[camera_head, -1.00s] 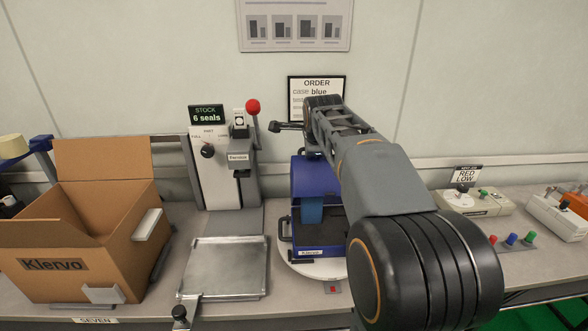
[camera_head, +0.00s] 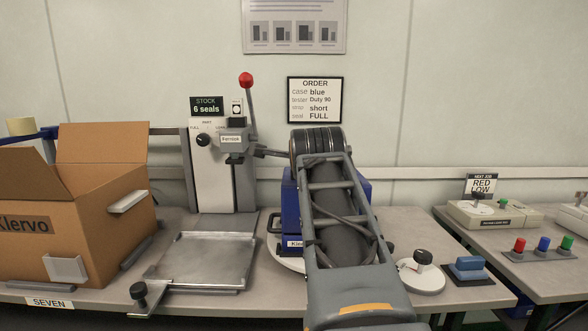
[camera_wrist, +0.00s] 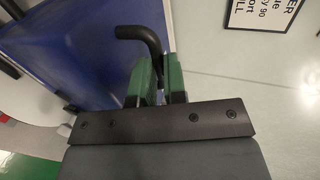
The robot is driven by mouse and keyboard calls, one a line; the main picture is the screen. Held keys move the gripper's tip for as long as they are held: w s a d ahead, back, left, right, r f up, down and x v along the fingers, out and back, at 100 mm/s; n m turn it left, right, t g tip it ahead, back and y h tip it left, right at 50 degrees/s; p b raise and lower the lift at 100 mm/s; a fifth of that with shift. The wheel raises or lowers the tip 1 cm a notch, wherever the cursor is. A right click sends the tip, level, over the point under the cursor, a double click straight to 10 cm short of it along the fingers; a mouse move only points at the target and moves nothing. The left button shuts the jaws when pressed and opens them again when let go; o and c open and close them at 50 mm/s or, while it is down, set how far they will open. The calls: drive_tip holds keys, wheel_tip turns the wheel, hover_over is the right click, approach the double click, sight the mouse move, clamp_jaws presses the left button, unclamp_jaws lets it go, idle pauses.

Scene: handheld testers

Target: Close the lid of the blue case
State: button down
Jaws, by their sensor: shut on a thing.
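The blue case (camera_head: 290,205) stands on a white round plate (camera_head: 291,264) on the bench, largely hidden behind my arm in the head view. Blue also shows to the right of my arm. In the wrist view a broad blue panel (camera_wrist: 70,50) of the case, seemingly its lid, fills the upper left. A black bent handle (camera_wrist: 148,38) stands out from it. My gripper (camera_wrist: 160,78) has green fingers that are shut on this handle. My fingers are hidden or too small to make out in the head view. The lid's exact angle is hidden.
A press with a red-knobbed lever (camera_head: 246,80) stands left of the case. A metal tray (camera_head: 205,260) and an open cardboard box (camera_head: 105,230) are further left. A white round base with a black knob (camera_head: 421,275) and a blue-handled block (camera_head: 468,268) lie to the right.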

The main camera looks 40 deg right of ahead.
drive_tip(key=shift+s+a+f+b, duration=0.15)
drive_tip(key=shift+s+f+b, duration=0.05)
drive_tip(key=shift+f, duration=0.3)
drive_tip(key=shift+s+a+f+b, duration=0.1)
drive_tip(key=shift+s+f+b, duration=0.1)
drive_tip(key=shift+f, duration=0.3)
drive_tip(key=c, duration=1.4)
unclamp_jaws()
drive_tip(key=shift+w, duration=0.1)
drive_tip(key=shift+c, duration=0.2)
